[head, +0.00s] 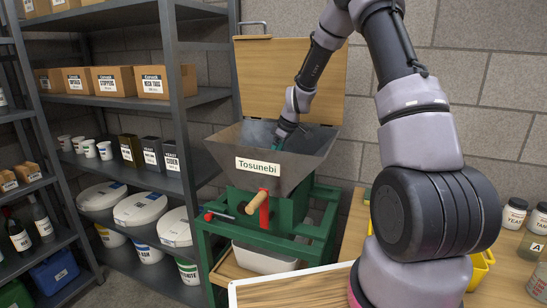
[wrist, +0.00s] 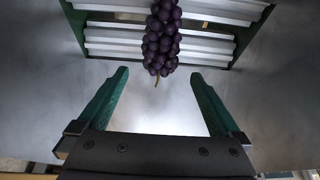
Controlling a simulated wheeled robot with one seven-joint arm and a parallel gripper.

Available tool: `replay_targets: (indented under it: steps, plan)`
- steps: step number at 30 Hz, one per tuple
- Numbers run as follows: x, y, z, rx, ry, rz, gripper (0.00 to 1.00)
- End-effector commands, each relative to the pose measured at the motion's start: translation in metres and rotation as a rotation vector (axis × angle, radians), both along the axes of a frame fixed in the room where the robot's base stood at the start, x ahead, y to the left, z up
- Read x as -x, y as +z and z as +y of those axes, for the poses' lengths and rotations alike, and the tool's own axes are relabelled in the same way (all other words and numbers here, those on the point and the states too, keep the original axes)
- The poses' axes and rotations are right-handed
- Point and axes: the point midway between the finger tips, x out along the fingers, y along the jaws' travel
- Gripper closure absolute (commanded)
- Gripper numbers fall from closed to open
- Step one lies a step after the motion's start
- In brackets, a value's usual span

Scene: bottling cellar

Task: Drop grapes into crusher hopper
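The crusher is a green stand with a grey metal hopper (head: 225,153), labelled "Tosunebi", its wooden lid (head: 260,75) standing open behind. My gripper (head: 283,133) reaches down into the hopper's mouth. In the wrist view my gripper (wrist: 160,74) is open, its two green fingers wide apart with nothing between them. A dark purple grape bunch (wrist: 160,40) shows beyond the fingertips, apart from them, in front of the ribbed rollers (wrist: 110,42) at the hopper's bottom. I cannot tell whether it touches the rollers. The bunch is hidden in the head view.
A wooden table (head: 510,285) at right holds labelled jars (head: 514,214) and a yellow container (head: 478,268). A white-rimmed wooden tray (head: 290,288) lies at the front. Grey shelves (head: 185,110) with boxes, cartons and tubs stand close on the left. A white bin (head: 262,260) sits under the crusher.

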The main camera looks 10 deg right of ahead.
Motion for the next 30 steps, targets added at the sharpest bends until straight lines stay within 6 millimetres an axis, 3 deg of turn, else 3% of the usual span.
replay_targets:
  steps: [7, 21, 30]
  plan:
    - [0.002, 0.012, -0.004, 0.001, 0.0, -0.001, 0.0]
    - [0.02, 0.09, -0.031, 0.0, -0.001, -0.002, 0.0]
    - [0.023, 0.1, -0.035, 0.0, 0.0, 0.0, 0.0]
